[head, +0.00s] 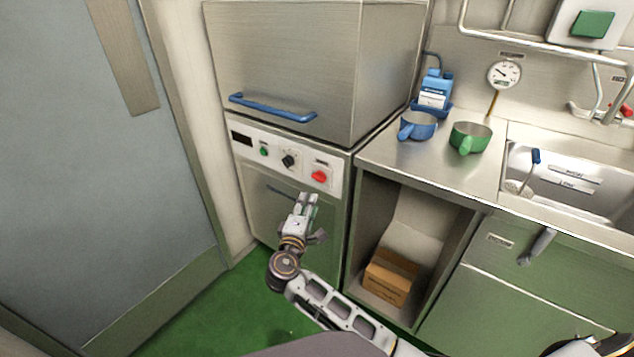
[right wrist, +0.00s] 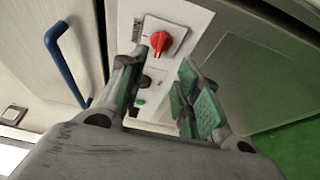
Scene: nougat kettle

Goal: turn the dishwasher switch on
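The dishwasher (head: 290,70) stands at the left of the sink counter, its hood down with a blue bar handle (head: 272,107). Its white control panel (head: 299,168) carries a red rotary switch (head: 319,176) at the right end, also seen in the right wrist view (right wrist: 168,40). A black knob (head: 288,160) and a green button (head: 264,151) sit to its left. My right gripper (head: 308,200) is just below and in front of the panel. In the right wrist view its fingers (right wrist: 160,82) are apart and empty, with the red switch beyond them, not touched. My left gripper is not in view.
A grey door (head: 95,150) stands to the left. On the counter (head: 400,155) are a blue pot (head: 418,127), a green pot (head: 470,137) and a blue bottle (head: 434,90). A cardboard box (head: 390,279) sits in the open shelf below. The green floor (head: 215,320) ahead is clear.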

